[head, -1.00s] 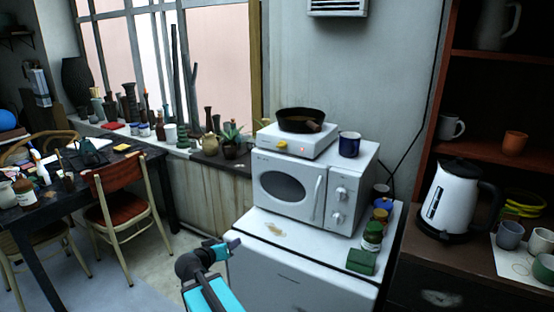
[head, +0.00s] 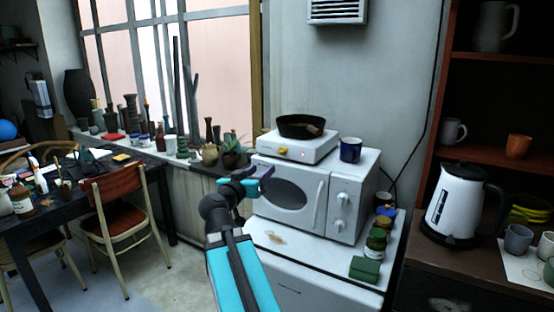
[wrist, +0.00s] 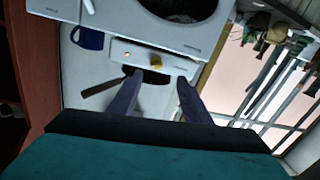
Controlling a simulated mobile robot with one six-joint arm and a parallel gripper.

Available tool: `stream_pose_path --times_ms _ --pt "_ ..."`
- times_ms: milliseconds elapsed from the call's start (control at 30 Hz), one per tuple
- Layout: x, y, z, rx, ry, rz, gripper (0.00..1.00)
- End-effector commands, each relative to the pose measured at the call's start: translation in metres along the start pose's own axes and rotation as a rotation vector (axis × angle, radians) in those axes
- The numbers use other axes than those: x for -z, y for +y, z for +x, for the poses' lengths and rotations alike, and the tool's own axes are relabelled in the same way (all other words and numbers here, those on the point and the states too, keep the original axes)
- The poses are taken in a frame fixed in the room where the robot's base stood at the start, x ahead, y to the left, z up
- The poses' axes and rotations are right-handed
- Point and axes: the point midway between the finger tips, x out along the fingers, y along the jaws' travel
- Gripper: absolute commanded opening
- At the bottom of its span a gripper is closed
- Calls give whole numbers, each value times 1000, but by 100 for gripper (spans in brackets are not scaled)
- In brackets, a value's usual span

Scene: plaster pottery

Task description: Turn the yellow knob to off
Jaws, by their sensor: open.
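The yellow knob (head: 281,150) is on the front of a white hot plate (head: 318,152), which stands on the white microwave (head: 344,190). A dark frying pan (head: 296,122) sits on the hot plate. My gripper (head: 263,178) is open and empty, in front of the microwave's upper left and lower than the knob in the head view. In the wrist view, the yellow knob (wrist: 155,61) appears beyond and between my two fingertips (wrist: 159,77), apart from them. A small reddish dot shows beside the knob there. The knob's exact setting is too small to read.
A blue mug (head: 350,149) stands on the microwave right of the hot plate. Potted plants (head: 231,152) and vases line the sill at left. Jars (head: 375,242) and a green box (head: 364,269) are right of the microwave. A kettle (head: 455,203) stands farther right.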

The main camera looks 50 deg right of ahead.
Motion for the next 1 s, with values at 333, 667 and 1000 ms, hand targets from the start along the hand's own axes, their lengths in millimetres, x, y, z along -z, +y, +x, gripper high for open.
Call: stream_pose_path --times_ms 333,667,1000 --pt "12 10 1 -13 19 11 44" --pt "13 10 3 -14 19 10 44" --pt "16 10 11 -14 19 9 44"
